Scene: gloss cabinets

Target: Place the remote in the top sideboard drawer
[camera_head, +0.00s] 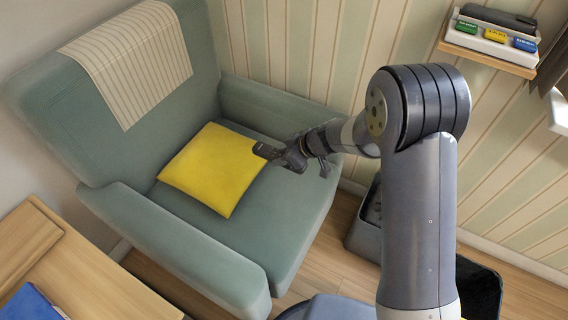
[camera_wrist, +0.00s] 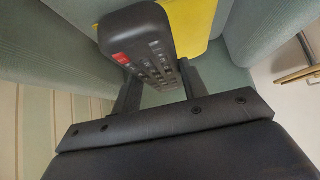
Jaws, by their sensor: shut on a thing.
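My gripper (camera_head: 280,154) is shut on the remote (camera_head: 266,151), a dark handset held in the air over the armchair seat beside the yellow cushion. In the wrist view the remote (camera_wrist: 150,50) is black with a red button and rows of dark buttons, and it sits between the two fingers of my gripper (camera_wrist: 158,88). The top sideboard drawer cannot be made out in either view. A wooden furniture top (camera_head: 85,265) is at the lower left, but I cannot tell whether it is the sideboard.
The green armchair (camera_head: 290,205) with a yellow cushion (camera_head: 213,168) lies around and below the gripper. A wall shelf (camera_head: 487,57) holds a white tray with small boxes at the upper right. A blue item (camera_head: 30,303) lies on the wooden top. A dark grey bin (camera_head: 362,232) stands by the wall.

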